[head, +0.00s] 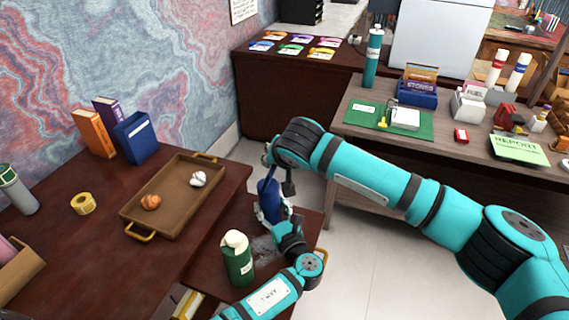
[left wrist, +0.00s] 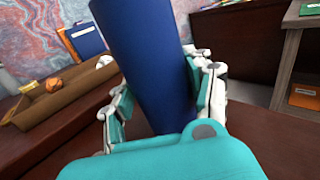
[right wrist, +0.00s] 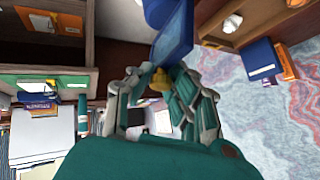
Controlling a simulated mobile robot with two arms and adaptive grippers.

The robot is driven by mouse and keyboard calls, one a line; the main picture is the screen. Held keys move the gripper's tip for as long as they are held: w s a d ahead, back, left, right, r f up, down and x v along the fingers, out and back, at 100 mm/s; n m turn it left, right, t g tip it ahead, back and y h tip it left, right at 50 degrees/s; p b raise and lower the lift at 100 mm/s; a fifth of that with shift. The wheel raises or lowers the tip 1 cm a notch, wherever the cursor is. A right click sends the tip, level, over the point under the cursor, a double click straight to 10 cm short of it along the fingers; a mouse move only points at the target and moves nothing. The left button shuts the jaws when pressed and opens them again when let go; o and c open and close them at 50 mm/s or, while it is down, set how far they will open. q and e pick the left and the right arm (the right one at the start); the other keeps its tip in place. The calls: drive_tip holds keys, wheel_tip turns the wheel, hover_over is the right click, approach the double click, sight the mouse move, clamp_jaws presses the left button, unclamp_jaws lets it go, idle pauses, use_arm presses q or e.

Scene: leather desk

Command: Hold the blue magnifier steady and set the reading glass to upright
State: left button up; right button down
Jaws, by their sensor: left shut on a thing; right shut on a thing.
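The blue magnifier (head: 269,190) stands roughly upright above the dark table edge, its body partly hidden by both grippers. My left gripper (head: 272,214) is shut around its thick blue body, which fills the left wrist view (left wrist: 148,65) and leans slightly there. My right gripper (head: 280,172) is at the magnifier's upper end. In the right wrist view its fingers (right wrist: 160,88) close on a small yellow part (right wrist: 158,80) beside a flat blue piece (right wrist: 172,35). I cannot make out the reading glass as a separate lens, nor its angle.
A brown tray (head: 131,211) with an orange and a white lump lies left of the magnifier. A green bottle (head: 237,259) stands close to my left arm. Books (head: 95,133), a blue box (head: 135,137) and a yellow tape roll (head: 83,204) are farther left. Floor is open at right.

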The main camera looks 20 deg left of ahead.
use_arm(q)
drive_tip(key=shift+d, duration=0.35)
use_arm(e)
drive_tip(key=shift+s+a+r, duration=0.15)
drive_tip(key=shift+s+a, duration=0.05)
drive_tip(key=shift+a, duration=0.6)
drive_tip(key=shift+s+a, duration=0.1)
drive_tip(key=shift+s, duration=0.1)
drive_tip(key=c, duration=1.6)
unclamp_jaws()
drive_tip(key=o, duration=0.4)
drive_tip(key=shift+w, duration=0.15)
use_arm(q)
drive_tip(key=shift+a, duration=0.15)
use_arm(e)
drive_tip(key=shift+w+d, duration=0.1)
drive_tip(key=shift+d, duration=0.1)
drive_tip(key=shift+s+d+r, duration=0.25)
drive_tip(key=shift+r, duration=0.1)
use_arm(q)
drive_tip(key=shift+a, duration=0.1)
use_arm(e)
drive_tip(key=v, duration=1.1)
drive_tip(key=shift+d+f, duration=0.1)
drive_tip(key=shift+f, duration=0.05)
